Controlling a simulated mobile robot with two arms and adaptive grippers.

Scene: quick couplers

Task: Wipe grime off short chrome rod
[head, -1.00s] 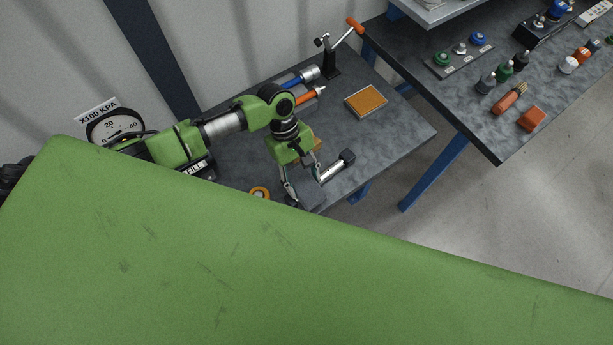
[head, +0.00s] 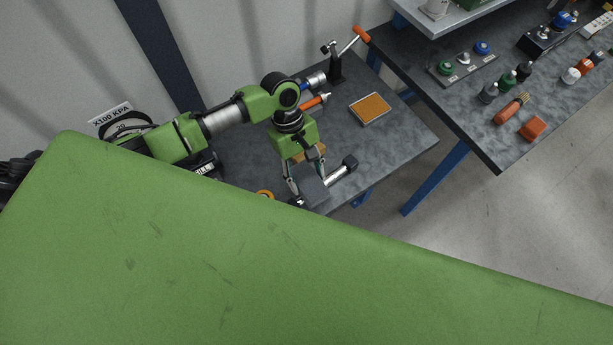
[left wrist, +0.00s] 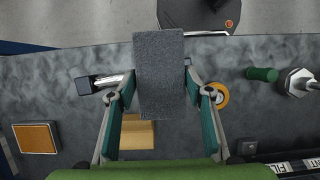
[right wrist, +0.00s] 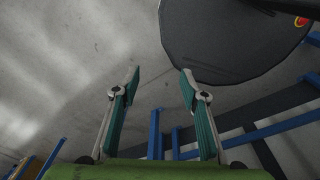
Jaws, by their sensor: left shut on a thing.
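The short chrome rod (head: 337,177) lies on the dark bench, with a black block (head: 350,162) at its far end. It also shows in the left wrist view (left wrist: 109,81), left of a grey pad, which hides its middle. My left gripper (head: 306,186) is shut on the grey pad (left wrist: 158,75), which sits over or against the rod; contact cannot be told. No clear grime shows on the visible part of the rod. My right gripper (right wrist: 158,82) is open and empty above the floor.
An orange-topped tray (head: 370,108), a wooden block (left wrist: 136,134), an orange ring (left wrist: 219,94) and a green cylinder (left wrist: 262,74) lie on the bench. A clamp stand (head: 334,65) stands at the back. A second bench (head: 470,118) is at right.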

